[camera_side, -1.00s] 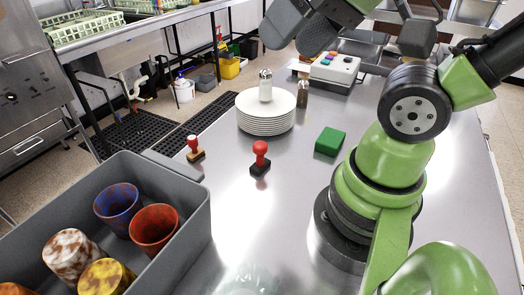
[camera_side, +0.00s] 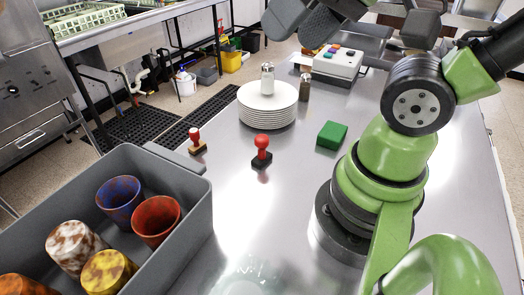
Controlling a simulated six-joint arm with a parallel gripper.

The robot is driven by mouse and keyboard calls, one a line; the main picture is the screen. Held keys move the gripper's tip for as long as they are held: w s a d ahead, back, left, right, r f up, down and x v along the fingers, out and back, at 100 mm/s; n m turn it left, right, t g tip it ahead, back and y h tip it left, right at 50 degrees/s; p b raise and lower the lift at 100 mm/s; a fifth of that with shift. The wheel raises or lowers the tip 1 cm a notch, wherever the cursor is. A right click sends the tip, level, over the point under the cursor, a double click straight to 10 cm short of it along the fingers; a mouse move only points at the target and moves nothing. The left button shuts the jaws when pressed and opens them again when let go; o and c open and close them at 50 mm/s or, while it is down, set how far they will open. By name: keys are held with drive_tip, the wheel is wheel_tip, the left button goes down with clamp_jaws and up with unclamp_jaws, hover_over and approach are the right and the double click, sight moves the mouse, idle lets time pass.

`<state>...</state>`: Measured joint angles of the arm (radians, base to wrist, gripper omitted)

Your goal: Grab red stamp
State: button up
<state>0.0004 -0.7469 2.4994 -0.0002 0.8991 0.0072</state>
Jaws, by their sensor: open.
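A stamp with a round red handle and a dark base (camera_side: 262,151) stands upright on the metal table, in front of the plate stack. My gripper (camera_side: 298,30) is at the top of the picture, high above the table and well apart from both stamps. Its dark jaws are open, with nothing seen between them. Part of it is cut off by the picture's top edge.
A stack of white plates (camera_side: 267,112) bears a shaker (camera_side: 267,78); a second shaker (camera_side: 304,88) stands behind it. A green block (camera_side: 331,135) lies right of the red-handled stamp. A grey bin (camera_side: 190,215) with several cups fills the lower left. A button box (camera_side: 337,64) is farther back.

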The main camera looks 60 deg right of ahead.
drive_tip(key=m+g+h, duration=0.2)
drive_tip(key=m+g, duration=0.5)
drive_tip(key=m, duration=1.7)
hover_over(262, 137)
wheel_tip(262, 137, down, 18)
drive_tip(key=shift+a+r, duration=0.1)
wheel_tip(262, 137, down, 4)
drive_tip(key=shift+f, duration=3.25)
drive_tip(key=shift+c, duration=0.5)
drive_tip(key=c, duration=0.9)
